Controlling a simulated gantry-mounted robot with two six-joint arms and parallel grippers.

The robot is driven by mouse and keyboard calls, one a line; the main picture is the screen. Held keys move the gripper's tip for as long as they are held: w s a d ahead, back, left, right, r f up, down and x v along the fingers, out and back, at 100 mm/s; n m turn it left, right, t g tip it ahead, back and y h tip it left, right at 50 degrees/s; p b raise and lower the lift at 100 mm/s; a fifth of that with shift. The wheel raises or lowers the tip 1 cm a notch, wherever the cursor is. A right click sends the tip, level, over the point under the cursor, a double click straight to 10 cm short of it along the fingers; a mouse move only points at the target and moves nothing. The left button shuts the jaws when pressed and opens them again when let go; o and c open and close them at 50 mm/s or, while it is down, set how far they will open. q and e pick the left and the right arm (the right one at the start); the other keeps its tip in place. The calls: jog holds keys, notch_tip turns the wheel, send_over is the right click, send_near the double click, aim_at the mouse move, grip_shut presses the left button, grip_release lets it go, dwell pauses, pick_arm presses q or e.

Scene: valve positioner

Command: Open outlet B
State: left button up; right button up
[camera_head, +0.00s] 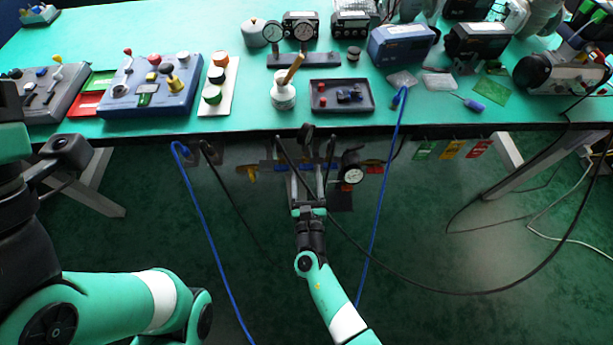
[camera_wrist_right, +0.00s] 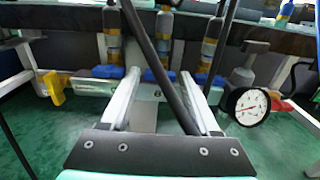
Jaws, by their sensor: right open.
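A pipe manifold hangs under the table's front edge. In the right wrist view, its light bar (camera_wrist_right: 90,88) carries several blue handles, with a yellow handle (camera_wrist_right: 53,88) at the left and a red one (camera_wrist_right: 279,104) at the right. My right gripper (camera_head: 306,175) is open in front of it. In the wrist view, its fingertips (camera_wrist_right: 159,80) lie to either side of a middle blue handle (camera_wrist_right: 158,77); contact cannot be told. A small dark mark below that handle is too small to read surely. My left arm is at the left; its jaws do not show.
A round gauge (camera_head: 351,174) sits right of my right gripper and shows in the wrist view (camera_wrist_right: 247,106). A black hose (camera_wrist_right: 150,50) crosses between the fingers in that view. Blue cables (camera_head: 210,240) hang from the table (camera_head: 260,118). Green, yellow and red tags (camera_head: 452,149) hang farther right.

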grip_shut()
jog(key=shift+f+m, duration=0.1)
jog(key=shift+m, duration=0.4)
jog(key=m+b, duration=0.3)
jog(key=m, duration=1.3)
jog(key=shift+m+b, duration=0.35)
jog(key=shift+m, duration=0.05)
dwell(0.4)
grip_release()
jog(key=shift+m, duration=0.3)
